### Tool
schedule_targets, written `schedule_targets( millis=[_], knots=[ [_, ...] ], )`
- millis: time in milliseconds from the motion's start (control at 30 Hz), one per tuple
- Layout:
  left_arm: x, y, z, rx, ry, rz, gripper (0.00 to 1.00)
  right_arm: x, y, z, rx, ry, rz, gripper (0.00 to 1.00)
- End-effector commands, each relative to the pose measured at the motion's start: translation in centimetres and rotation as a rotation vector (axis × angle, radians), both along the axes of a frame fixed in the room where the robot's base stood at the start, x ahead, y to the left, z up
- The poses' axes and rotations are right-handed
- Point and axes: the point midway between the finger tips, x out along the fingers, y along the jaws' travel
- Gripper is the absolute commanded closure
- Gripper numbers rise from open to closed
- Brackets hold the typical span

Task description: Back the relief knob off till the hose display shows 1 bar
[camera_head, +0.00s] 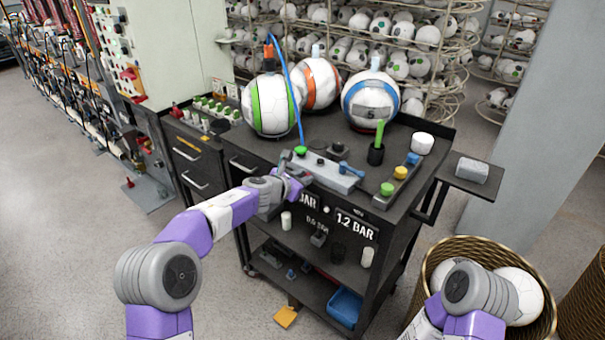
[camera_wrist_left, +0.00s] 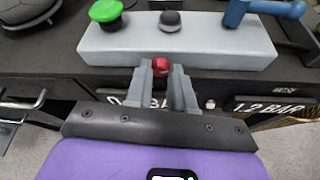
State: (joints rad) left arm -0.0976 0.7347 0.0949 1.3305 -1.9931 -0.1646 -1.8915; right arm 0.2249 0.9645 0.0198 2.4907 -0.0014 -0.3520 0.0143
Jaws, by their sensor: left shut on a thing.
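The red relief knob (camera_wrist_left: 160,66) sits on the front face of a grey block (camera_wrist_left: 165,42), which also shows on the cart in the head view (camera_head: 332,176). My left gripper (camera_head: 297,181) is at the block's front edge. In the left wrist view its fingers (camera_wrist_left: 162,76) are shut on the red knob. A display (camera_head: 356,224) on the cart's front reads 1.2 BAR; it also shows in the left wrist view (camera_wrist_left: 270,107). Another display (camera_head: 308,201), left of it, is partly hidden by my gripper. My right gripper is out of view; only its arm shows at lower right.
A green button (camera_wrist_left: 106,12), a black knob (camera_wrist_left: 170,19) and a blue valve handle (camera_wrist_left: 263,10) are on top of the block. Balls with green (camera_head: 270,105), orange (camera_head: 318,85) and blue (camera_head: 370,100) bands stand behind. A wicker basket (camera_head: 540,325) is at lower right.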

Motion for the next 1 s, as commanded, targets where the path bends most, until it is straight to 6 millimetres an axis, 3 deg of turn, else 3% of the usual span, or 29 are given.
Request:
schedule_targets(
  millis=[100,433,1000],
  knots=[
    [0.1,0.2,0.4,-0.073,0.055,0.002,1.0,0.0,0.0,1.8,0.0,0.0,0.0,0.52],
    [0.2,0.3,0.4,-0.247,0.179,0.0,1.0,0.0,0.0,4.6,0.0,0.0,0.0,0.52],
    [0.3,0.4,0.0,-0.329,0.238,0.0,1.0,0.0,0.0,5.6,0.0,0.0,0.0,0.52]
  ],
)
